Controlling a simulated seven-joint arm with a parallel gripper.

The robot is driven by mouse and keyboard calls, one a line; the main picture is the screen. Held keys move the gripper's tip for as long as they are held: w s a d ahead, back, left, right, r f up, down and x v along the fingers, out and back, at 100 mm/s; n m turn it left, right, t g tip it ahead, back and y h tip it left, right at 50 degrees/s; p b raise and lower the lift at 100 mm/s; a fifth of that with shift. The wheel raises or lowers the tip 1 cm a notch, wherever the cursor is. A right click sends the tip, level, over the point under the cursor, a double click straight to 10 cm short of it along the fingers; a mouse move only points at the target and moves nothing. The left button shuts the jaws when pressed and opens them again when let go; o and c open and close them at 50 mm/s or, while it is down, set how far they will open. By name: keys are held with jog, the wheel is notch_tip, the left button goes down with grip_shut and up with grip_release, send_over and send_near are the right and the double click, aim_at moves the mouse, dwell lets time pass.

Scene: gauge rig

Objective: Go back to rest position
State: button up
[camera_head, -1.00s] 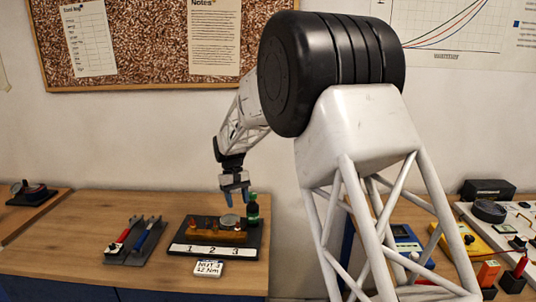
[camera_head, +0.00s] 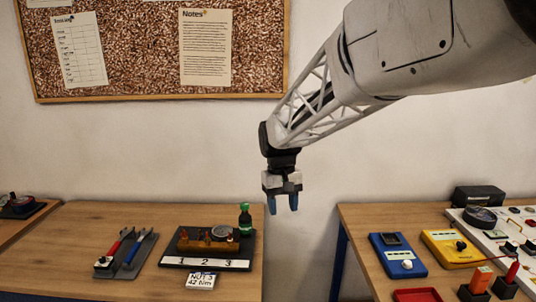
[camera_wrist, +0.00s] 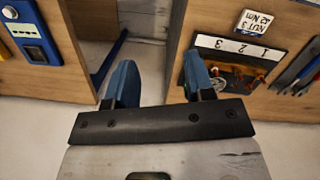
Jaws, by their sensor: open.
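My gripper (camera_head: 283,200) hangs from my white lattice arm, its blue fingers pointing down. It is open and empty, in the air in front of the wall, just right of the left table's edge. In the wrist view the two blue fingers of my gripper (camera_wrist: 158,85) stand apart with nothing between them. The black gauge rig (camera_head: 207,250), with a strip marked 1, 2, 3, is left of my gripper on the left table. It also shows in the wrist view (camera_wrist: 240,47).
The right table (camera_head: 375,212) holds a blue meter (camera_head: 398,256), a yellow meter (camera_head: 450,248) and a white board (camera_head: 490,226). A gap separates the tables.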

jog(key=s+d+m+t, duration=0.1)
jog(key=s+d, duration=0.4)
jog(key=s, duration=0.5)
jog(key=s+d+f+m+t, duration=0.1)
jog(key=s+d, duration=0.3)
jog(key=s, duration=0.7)
jog(key=s+d+f+m+t, duration=0.1)
jog(key=s+d, duration=0.4)
jog(key=s, duration=0.6)
jog(key=shift+d+t, duration=0.3)
jog(key=shift+t, duration=0.2)
